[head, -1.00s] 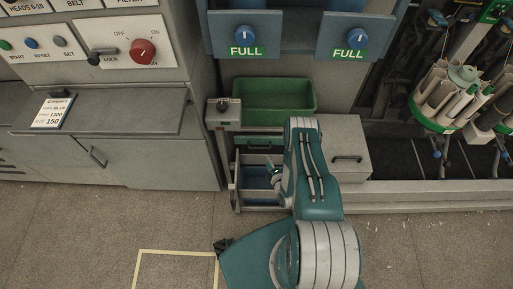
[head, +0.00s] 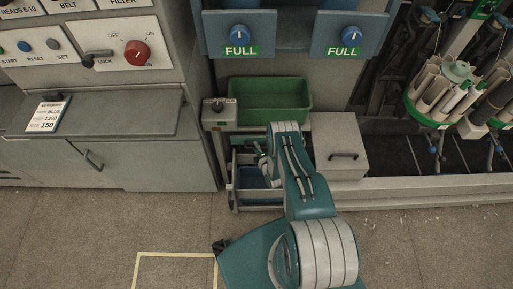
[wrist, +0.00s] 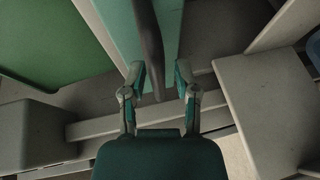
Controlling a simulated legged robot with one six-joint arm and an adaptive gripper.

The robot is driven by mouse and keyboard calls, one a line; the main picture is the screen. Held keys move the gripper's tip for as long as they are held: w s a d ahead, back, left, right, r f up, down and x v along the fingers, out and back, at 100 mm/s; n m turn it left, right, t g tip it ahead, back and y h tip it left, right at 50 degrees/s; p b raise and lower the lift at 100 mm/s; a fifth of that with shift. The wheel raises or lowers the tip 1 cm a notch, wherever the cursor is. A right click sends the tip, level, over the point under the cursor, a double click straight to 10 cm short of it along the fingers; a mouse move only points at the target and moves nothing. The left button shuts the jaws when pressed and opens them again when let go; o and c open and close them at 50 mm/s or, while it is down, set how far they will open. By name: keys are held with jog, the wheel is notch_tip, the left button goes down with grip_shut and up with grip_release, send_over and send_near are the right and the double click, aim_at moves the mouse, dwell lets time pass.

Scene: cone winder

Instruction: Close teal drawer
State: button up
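The teal drawer sits under the green bin (head: 268,100) in the head view, mostly hidden behind my arm and gripper. In the wrist view its teal front (wrist: 118,25) shows at the top, with a dark bar handle (wrist: 149,45) running down towards my gripper. My gripper (wrist: 158,85) is open, with one finger on each side of the handle's lower end. I cannot tell whether a finger touches it. In the head view my gripper (head: 262,150) is just in front of the drawer area. How far the drawer stands out is hard to tell.
A lower open tray (head: 250,178) with a blue inside stands below. A grey box with a handle (head: 341,145) is right of my arm. A small switch box (head: 220,112) stands left of the bin. A grey cabinet (head: 120,160) is at left. The floor in front is clear.

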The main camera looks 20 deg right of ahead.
aim_at(257, 140)
grip_shut()
jog(key=shift+w+d, duration=0.35)
jog(key=shift+w, duration=0.5)
jog(key=shift+w+d, duration=0.35)
jog(key=shift+w, duration=0.45)
jog(key=o, duration=0.5)
grip_release()
jog(key=shift+f, duration=0.1)
jog(key=shift+w, duration=0.1)
jog(key=s, duration=0.4)
jog(key=s+r, duration=0.1)
jog(key=s, duration=0.3)
jog(key=s+r, duration=0.1)
jog(key=s, duration=0.2)
jog(key=shift+s+r, duration=0.2)
jog(key=shift+s, duration=0.2)
